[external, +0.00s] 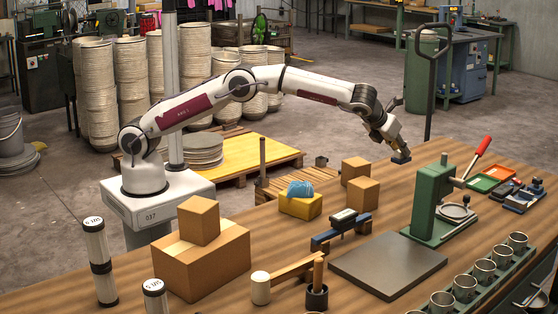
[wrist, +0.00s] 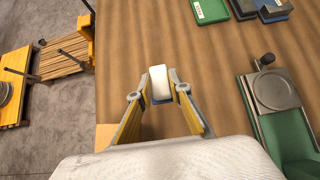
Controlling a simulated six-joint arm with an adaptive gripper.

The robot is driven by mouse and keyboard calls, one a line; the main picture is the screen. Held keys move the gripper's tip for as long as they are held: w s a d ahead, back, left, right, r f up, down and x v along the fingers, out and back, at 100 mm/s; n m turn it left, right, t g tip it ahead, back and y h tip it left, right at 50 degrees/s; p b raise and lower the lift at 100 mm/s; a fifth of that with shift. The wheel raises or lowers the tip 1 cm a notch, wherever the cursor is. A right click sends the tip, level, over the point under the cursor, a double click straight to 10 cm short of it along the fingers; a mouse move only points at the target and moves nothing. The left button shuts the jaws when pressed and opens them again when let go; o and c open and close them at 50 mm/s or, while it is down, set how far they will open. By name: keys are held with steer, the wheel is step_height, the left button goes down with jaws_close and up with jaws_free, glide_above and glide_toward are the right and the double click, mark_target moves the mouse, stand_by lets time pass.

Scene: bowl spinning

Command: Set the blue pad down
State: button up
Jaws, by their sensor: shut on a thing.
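My gripper (wrist: 160,98) is shut on a small block, which I take to be the blue pad (wrist: 158,82). In the wrist view its top looks pale, with a darker bluish edge lower down. In the external view my gripper (external: 396,142) points down near the far edge of the wooden table, and the pad (external: 401,157) shows as a small dark blue piece at the fingertips. It looks close to the table top, but I cannot tell whether it touches. The fingers hide part of its sides.
A green press (external: 440,205) stands right of the gripper. Bare wood surrounds the pad.

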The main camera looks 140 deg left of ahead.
steer(key=s+a, duration=1)
steer(key=s, duration=0.3)
steer(key=shift+s, duration=0.4)
steer(key=shift+r, duration=0.1)
steer(key=shift+f, duration=2.5)
steer(key=shift+f, duration=2.5)
steer(key=shift+f, duration=0.1)
